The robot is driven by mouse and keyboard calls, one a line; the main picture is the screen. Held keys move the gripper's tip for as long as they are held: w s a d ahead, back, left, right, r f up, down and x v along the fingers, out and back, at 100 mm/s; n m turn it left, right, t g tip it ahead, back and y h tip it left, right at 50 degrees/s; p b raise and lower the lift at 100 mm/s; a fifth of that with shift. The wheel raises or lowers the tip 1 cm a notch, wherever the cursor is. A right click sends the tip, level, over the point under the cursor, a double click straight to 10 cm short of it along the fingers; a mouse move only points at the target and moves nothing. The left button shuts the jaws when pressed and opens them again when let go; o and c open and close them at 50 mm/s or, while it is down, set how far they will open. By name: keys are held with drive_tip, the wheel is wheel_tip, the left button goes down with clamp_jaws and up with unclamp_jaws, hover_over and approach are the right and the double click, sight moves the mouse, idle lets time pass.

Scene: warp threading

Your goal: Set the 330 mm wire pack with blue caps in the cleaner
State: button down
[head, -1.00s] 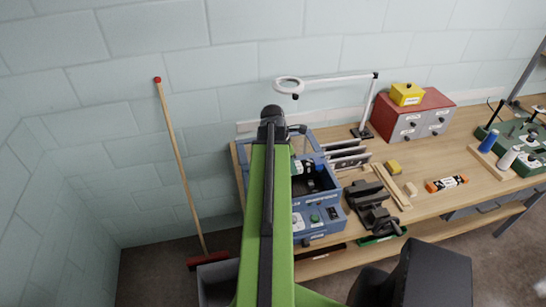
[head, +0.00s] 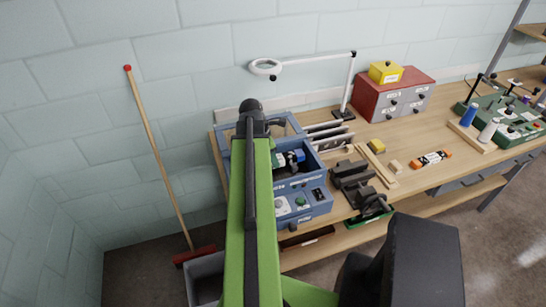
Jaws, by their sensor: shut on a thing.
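The cleaner appears to be the blue open-topped machine (head: 316,208) at the left end of the bench, with a green button on its front panel. My green arm reaches over it and hides its left part. My gripper (head: 291,162) shows only as a small dark shape right of the arm, over the machine's opening. Small blue and white parts (head: 279,161) show beside the jaws, seemingly the blue-capped wire pack they are shut on. Most of the pack is hidden. I cannot tell whether it touches the cleaner.
A magnifier lamp (head: 265,67) stands behind. Right of the machine are a rack of bars (head: 330,132), a dark vise (head: 352,183), a yellow block (head: 376,146) and a red drawer cabinet (head: 372,103). A broom (head: 158,150) leans on the wall; a grey bin (head: 205,270) stands on the floor.

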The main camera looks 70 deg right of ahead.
drive_tip(key=shift+f+b, duration=2.55)
drive_tip(key=shift+f, duration=0.4)
drive_tip(key=shift+f+b, duration=0.5)
drive_tip(key=c, duration=0.8)
unclamp_jaws()
drive_tip(key=shift+o, duration=0.2)
drive_tip(key=shift+r, duration=0.1)
drive_tip(key=p+v, duration=1.6)
drive_tip(key=v, duration=0.1)
drive_tip(key=shift+p, duration=0.35)
drive_tip(key=shift+w+r, duration=0.1)
